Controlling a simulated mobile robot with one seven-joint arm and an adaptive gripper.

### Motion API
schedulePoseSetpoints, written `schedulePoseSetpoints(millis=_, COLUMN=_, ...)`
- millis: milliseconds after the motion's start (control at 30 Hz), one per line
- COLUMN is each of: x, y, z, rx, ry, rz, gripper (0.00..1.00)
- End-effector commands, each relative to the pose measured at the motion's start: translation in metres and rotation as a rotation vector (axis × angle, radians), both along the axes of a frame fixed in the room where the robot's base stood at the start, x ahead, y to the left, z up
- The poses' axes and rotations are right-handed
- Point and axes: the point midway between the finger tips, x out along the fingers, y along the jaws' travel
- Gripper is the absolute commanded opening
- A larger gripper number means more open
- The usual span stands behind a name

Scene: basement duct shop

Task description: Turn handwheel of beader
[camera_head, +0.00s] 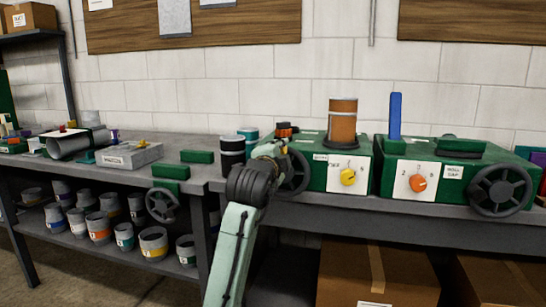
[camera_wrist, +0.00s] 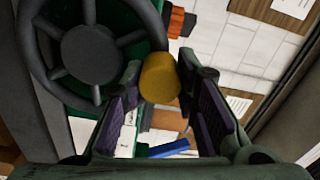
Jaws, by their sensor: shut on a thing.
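A green machine (camera_head: 309,148) with a white front panel stands on the bench, with a dark spoked handwheel (camera_head: 296,174) at its left end. My gripper (camera_head: 277,146) is at the upper left of this wheel and partly covers it. In the wrist view the wheel (camera_wrist: 92,52) fills the upper left. A yellow cylindrical handle (camera_wrist: 159,80) beside its rim sits between the two fingers of my gripper (camera_wrist: 157,84), which is shut on it. I cannot read the machine's name for certain.
The panel carries a yellow dial knob (camera_head: 348,176). An orange cylinder (camera_head: 342,122) stands on top. A second green machine (camera_head: 440,155) at right has an orange knob (camera_head: 417,183), a blue post (camera_head: 395,115) and its own wheel (camera_head: 500,190). Dark cans (camera_head: 232,155) stand left of my gripper.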

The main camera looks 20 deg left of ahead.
Motion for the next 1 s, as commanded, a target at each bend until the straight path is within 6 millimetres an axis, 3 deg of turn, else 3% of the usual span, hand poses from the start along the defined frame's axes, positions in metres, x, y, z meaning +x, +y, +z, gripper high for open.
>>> schedulePoseSetpoints(millis=467, x=0.0, y=-0.033, z=-0.007, rx=0.453, ry=-0.002, rz=-0.005, gripper=0.0)
schedulePoseSetpoints(millis=1000, x=0.0, y=-0.06, z=-0.031, rx=0.966, ry=-0.001, rz=-0.006, gripper=0.0)
